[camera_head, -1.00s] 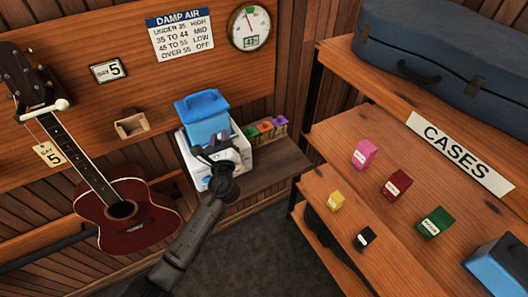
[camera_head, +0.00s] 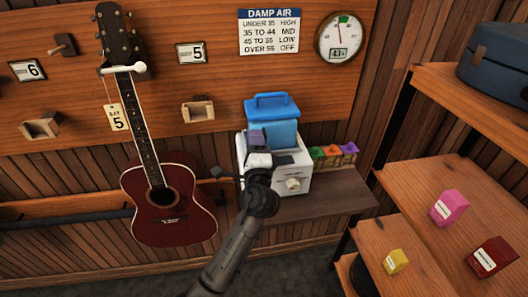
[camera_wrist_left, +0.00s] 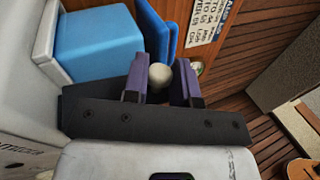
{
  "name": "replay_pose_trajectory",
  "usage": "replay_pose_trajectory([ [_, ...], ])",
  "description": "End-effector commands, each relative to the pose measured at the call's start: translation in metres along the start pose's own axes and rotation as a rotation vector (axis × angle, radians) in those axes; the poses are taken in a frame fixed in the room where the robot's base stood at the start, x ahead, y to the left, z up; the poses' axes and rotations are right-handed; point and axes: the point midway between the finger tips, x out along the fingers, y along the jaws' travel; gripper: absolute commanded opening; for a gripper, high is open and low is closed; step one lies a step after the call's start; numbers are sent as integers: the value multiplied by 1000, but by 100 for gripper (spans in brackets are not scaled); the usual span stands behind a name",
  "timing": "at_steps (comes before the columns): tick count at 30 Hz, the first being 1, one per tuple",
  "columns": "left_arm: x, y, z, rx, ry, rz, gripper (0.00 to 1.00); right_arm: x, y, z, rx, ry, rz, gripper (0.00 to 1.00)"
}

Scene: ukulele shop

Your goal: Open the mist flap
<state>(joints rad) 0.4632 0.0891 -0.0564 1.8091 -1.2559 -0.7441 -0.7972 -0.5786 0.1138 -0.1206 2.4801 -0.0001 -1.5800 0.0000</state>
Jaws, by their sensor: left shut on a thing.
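The humidifier is a white box (camera_head: 301,177) with a blue tank (camera_head: 273,122) on top, standing on a low wooden bench. A round dial (camera_head: 292,184) is on its front. My left gripper (camera_head: 258,140) is at the front left of the blue tank, above the white box. In the left wrist view its purple fingers (camera_wrist_left: 160,85) stand either side of a cream rounded knob (camera_wrist_left: 159,75) and are shut on it. The blue tank (camera_wrist_left: 97,45) is beside them there. The mist flap cannot be made out clearly; the gripper hides that part. My right gripper is out of view.
A red ukulele (camera_head: 170,205) hangs left of the humidifier. Coloured packets (camera_head: 333,155) stand behind it to the right. Shelves (camera_head: 430,195) with small boxes are at the right. A damp air chart (camera_head: 270,32) and a gauge (camera_head: 341,38) hang above.

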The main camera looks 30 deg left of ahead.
Motion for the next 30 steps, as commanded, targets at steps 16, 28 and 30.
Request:
replay_pose_trajectory([
  [16, -6, 14, 26, -301, -125, 1, 0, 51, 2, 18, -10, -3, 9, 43],
  [28, -6, 15, 30, -348, -145, 2, 0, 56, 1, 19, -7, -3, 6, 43],
  [30, -6, 15, 30, -348, -145, 1, 0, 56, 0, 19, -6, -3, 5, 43],
])
